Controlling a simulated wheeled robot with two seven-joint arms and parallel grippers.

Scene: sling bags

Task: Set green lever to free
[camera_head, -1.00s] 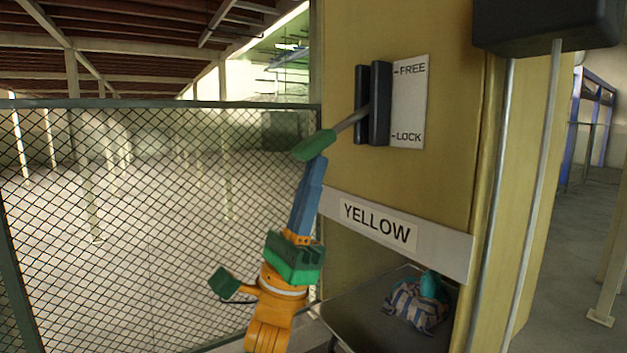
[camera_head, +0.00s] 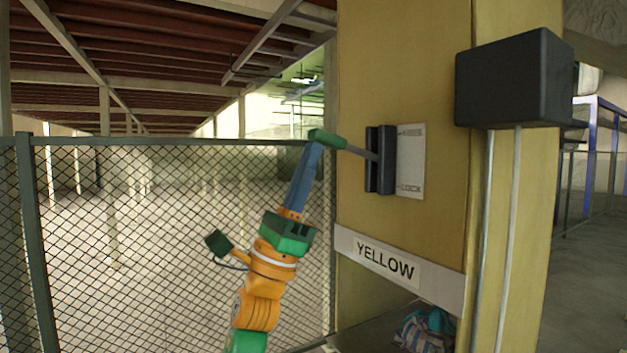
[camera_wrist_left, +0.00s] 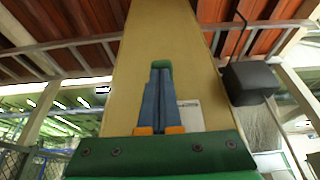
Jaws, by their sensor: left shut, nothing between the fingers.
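The lever's green handle (camera_head: 327,138) sticks out to the left of a black slotted housing (camera_head: 380,159) on a yellow pillar. Its grey rod slopes so that the handle end is higher than the slot end. A white plate (camera_head: 411,161) beside the housing reads FREE at the top and LOCK at the bottom. My left gripper (camera_head: 315,147) is shut and empty, pointing up with its blue fingertips right under the handle, apparently touching it. In the left wrist view the green handle (camera_wrist_left: 161,64) shows just beyond the fingertips (camera_wrist_left: 160,72). My right gripper is not in view.
A chain-link fence (camera_head: 120,230) stands left of the pillar, behind my left arm. A black box (camera_head: 515,78) with a pipe below it juts out at the upper right. A YELLOW sign (camera_head: 387,264) crosses the pillar, above a striped bag (camera_head: 425,328) at the bottom.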

